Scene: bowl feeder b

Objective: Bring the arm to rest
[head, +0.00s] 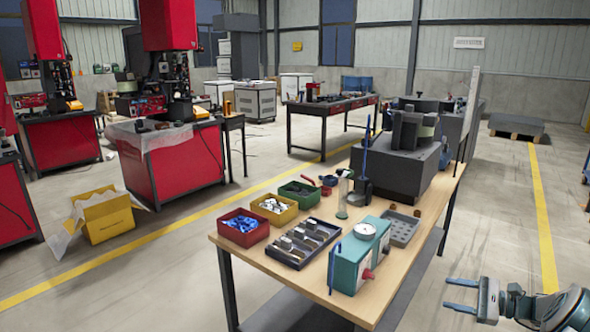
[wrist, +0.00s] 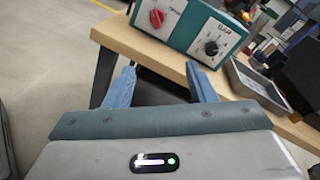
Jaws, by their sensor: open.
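My gripper (head: 461,295) is at the lower right in the head view, out over the floor to the right of the wooden workbench (head: 398,270). Its two blue fingers are apart with nothing between them. In the wrist view my gripper (wrist: 162,86) also shows open and empty, pointing toward the bench's edge. Beyond the fingertips in that view are the bench top (wrist: 140,45) and a teal control box (wrist: 195,28) with a red knob and a black knob. My arm enters from the right edge of the head view.
On the bench are red (head: 243,228), yellow (head: 274,209) and green (head: 300,194) bins, a dark divided tray (head: 303,242), the teal box (head: 358,258), a grey tray (head: 401,229) and a large dark machine (head: 397,170). Floor right of the bench is clear around my gripper.

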